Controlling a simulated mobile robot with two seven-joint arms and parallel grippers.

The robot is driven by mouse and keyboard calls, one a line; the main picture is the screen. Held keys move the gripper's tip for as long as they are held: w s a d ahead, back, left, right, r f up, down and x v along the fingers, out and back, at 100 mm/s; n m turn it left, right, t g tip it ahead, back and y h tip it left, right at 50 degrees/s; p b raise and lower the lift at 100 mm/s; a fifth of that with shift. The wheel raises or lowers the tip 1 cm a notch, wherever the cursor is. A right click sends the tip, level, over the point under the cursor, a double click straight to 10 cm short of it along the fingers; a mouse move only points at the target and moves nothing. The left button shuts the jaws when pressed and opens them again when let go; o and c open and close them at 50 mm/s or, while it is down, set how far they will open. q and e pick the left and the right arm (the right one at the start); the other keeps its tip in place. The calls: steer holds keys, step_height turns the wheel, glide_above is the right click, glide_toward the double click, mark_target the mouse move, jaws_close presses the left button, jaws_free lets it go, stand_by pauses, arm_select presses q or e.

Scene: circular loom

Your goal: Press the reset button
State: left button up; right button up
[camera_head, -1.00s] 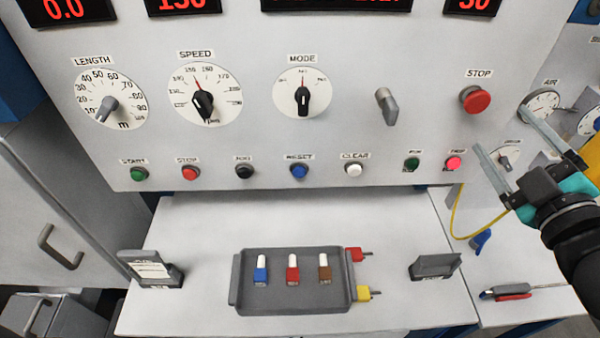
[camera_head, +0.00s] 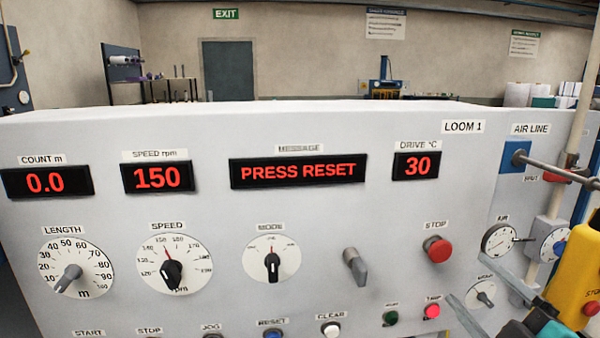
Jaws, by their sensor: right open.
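The blue reset button (camera_head: 272,334) sits low on the loom's front panel under its RESET label, and the bottom edge of the view cuts it off. The message display (camera_head: 298,172) reads PRESS RESET in red. My right gripper (camera_head: 459,270) is at the lower right with its two grey fingers apart and nothing between them. It is well to the right of the reset button, near the red stop button (camera_head: 437,249) and the lit pink-red lamp (camera_head: 432,311). My left gripper is not in view.
The white clear button (camera_head: 330,329) is just right of reset. A grey lever switch (camera_head: 355,266) and the mode knob (camera_head: 272,265) stick out above. Air gauges (camera_head: 499,239) and a yellow box (camera_head: 580,270) with a red button crowd the right side.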

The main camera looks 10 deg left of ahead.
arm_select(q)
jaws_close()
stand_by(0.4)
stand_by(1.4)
